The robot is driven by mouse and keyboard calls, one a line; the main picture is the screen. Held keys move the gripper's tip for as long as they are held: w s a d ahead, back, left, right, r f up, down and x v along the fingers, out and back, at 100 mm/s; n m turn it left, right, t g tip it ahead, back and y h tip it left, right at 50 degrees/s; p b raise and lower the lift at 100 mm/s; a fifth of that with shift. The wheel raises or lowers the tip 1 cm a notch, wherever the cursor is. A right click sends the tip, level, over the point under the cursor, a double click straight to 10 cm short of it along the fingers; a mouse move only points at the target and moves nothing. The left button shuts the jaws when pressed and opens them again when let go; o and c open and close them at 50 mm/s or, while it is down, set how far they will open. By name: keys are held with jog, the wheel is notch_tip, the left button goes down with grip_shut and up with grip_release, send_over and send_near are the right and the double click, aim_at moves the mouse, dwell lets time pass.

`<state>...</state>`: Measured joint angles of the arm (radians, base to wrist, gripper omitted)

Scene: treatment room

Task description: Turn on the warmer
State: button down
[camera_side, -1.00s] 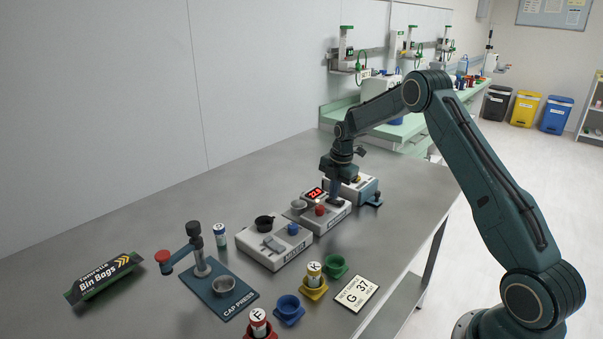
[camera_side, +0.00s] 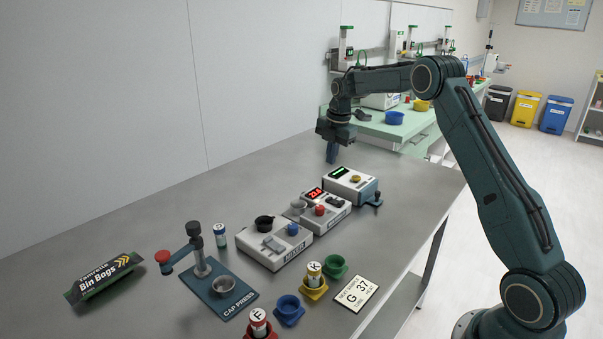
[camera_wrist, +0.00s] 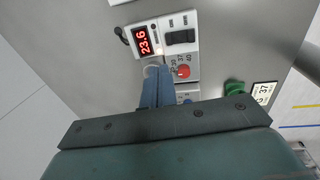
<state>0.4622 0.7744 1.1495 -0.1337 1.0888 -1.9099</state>
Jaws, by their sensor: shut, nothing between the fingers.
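The warmer (camera_side: 335,216) is a pale box in the row of devices on the steel bench. Its lit red display (camera_side: 315,193) reads 23.6, also clear in the wrist view (camera_wrist: 148,41). It has a red knob (camera_wrist: 183,71) with a scale including 37 and 40, a dark rocker switch (camera_wrist: 180,37) and a small glowing light (camera_wrist: 159,51). A grey round well (camera_side: 298,206) sits at its left.
A mixer-like box (camera_side: 281,254) stands in front of the warmer, and a box with a green display (camera_side: 350,185) behind. Nearer are the cap press (camera_side: 228,300), coloured cups, including a green one (camera_side: 335,265), and a G 37 card (camera_side: 357,294). The bench's left side is mostly clear.

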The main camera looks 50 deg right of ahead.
jog(key=shift+w+r, duration=0.2)
jog(key=shift+r, duration=1.1)
jog(key=shift+a, duration=0.1)
jog(key=s+a+r+m+t, duration=0.2)
jog(key=s+a+r+m, duration=0.7)
jog(key=s+a+r, duration=0.7)
jog(key=s+a+f+m, duration=0.2)
jog(key=s+a+m, duration=0.1)
jog(key=s, duration=0.4)
jog(key=s+a+f+m+t, duration=0.1)
jog(key=s+a+f+m, duration=0.1)
jog(key=s, duration=0.5)
jog(key=s+a+f+m+t, duration=0.1)
jog(key=s+a+f+m, duration=0.1)
jog(key=s+a+m, duration=0.2)
jog(key=s, duration=0.3)
jog(key=shift+s+f, duration=0.2)
jog(key=shift+s, duration=0.15)
